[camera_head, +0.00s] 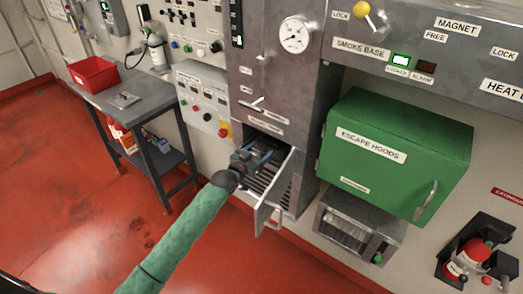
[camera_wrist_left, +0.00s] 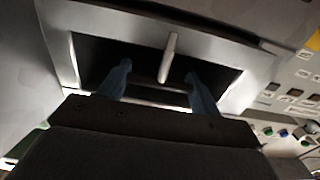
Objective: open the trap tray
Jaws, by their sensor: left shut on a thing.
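The trap tray (camera_head: 262,184) is in a low opening of the grey cabinet, behind a small metal door (camera_head: 274,203) that stands swung outward. Slats show inside below my gripper. My left gripper (camera_head: 262,155) comes in from the left and reaches into the opening. In the left wrist view its two blue fingers (camera_wrist_left: 160,86) reach into the dark opening, spread apart, with a pale bar (camera_wrist_left: 168,58) seen between them. The gripper is shut on part of the tray; which part is hard to see. My right gripper is not in view.
A green escape hoods box (camera_head: 395,150) juts out right of the opening. Below it is a grey unit (camera_head: 352,226). A side table (camera_head: 120,98) with a red bin (camera_head: 94,74) stands at left. Open red floor (camera_head: 80,180) lies in front.

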